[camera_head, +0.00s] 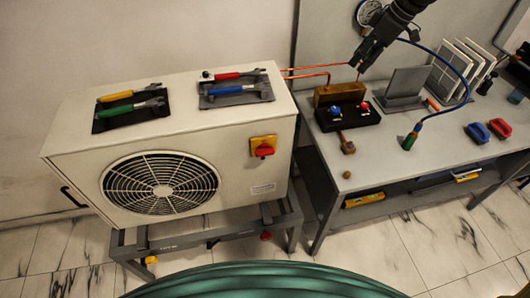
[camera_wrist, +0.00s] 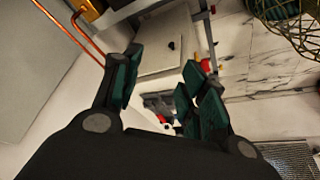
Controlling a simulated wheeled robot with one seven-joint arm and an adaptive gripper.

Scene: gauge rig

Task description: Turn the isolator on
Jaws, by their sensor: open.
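The isolator (camera_head: 263,147) is a red rotary knob on a yellow plate, on the front face of the white fan unit (camera_head: 224,143), right of the round fan grille. My gripper (camera_head: 359,66) is at the upper right in the head view, above the bench's back part and well apart from the isolator. In the wrist view my gripper (camera_wrist: 160,75) has its dark green fingers spread apart with nothing between them. A small red part shows behind the right finger there; I cannot tell whether it is the isolator.
Copper pipes (camera_head: 305,72) run from the unit to the bench (camera_head: 345,178). A brass block (camera_head: 340,94) and a dark valve block with blue and red knobs stand below my gripper. A blue hose (camera_head: 467,75) arches to the right. Tools lie on the unit's top. The space before the isolator looks clear.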

